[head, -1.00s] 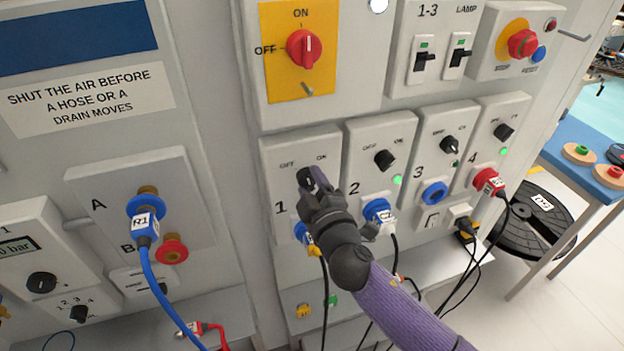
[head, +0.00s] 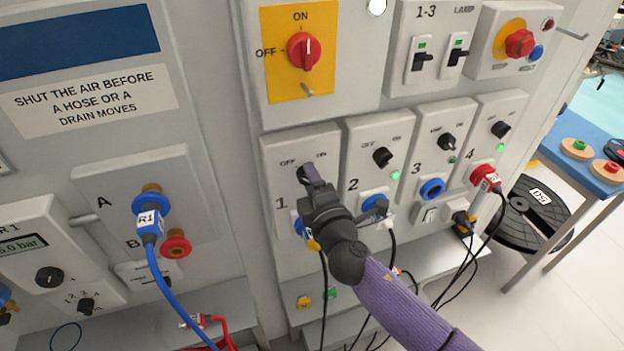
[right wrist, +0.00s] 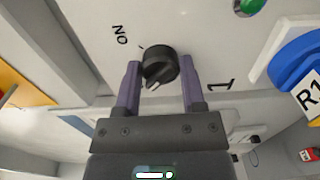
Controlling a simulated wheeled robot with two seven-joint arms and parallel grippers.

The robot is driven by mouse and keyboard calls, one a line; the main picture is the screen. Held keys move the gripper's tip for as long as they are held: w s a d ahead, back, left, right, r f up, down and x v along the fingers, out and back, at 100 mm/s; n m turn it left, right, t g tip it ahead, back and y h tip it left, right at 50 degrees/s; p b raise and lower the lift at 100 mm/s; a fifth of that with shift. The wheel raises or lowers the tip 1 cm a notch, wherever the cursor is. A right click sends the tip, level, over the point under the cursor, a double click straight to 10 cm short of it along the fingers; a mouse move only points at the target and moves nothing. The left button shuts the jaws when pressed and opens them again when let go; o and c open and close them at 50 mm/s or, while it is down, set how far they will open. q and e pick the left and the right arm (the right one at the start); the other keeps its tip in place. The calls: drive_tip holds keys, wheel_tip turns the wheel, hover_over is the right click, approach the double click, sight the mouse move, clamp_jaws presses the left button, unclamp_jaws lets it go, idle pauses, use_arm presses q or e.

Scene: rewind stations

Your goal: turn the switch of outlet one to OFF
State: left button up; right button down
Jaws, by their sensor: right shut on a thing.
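My right gripper (head: 307,174) is at the panel of outlet one (head: 326,141), between the number 1 and outlet two. In the right wrist view, its purple fingers (right wrist: 161,82) stand on both sides of the black switch knob (right wrist: 160,63) and are shut on it. A pale mark on the knob's edge points toward the bottom of that picture, away from the ON print (right wrist: 121,35). The OFF print does not show there. In the head view, OFF and ON show above the fingers, and the gripper hides the knob. My left gripper is not in view.
Outlets two to four with their knobs stand to the right; a black knob (head: 382,157) is on outlet two. A red main switch (head: 304,50) is above. Plugs and hanging cables crowd the area below. A blue table (head: 567,150) stands at the right.

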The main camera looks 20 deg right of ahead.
idle(0.3)
drive_tip(key=shift+c, duration=0.9)
unclamp_jaws()
drive_tip(key=shift+s, duration=0.1)
drive_tip(key=s, duration=0.9)
drive_tip(key=shift+s, duration=0.4)
drive_tip(key=shift+d, duration=0.1)
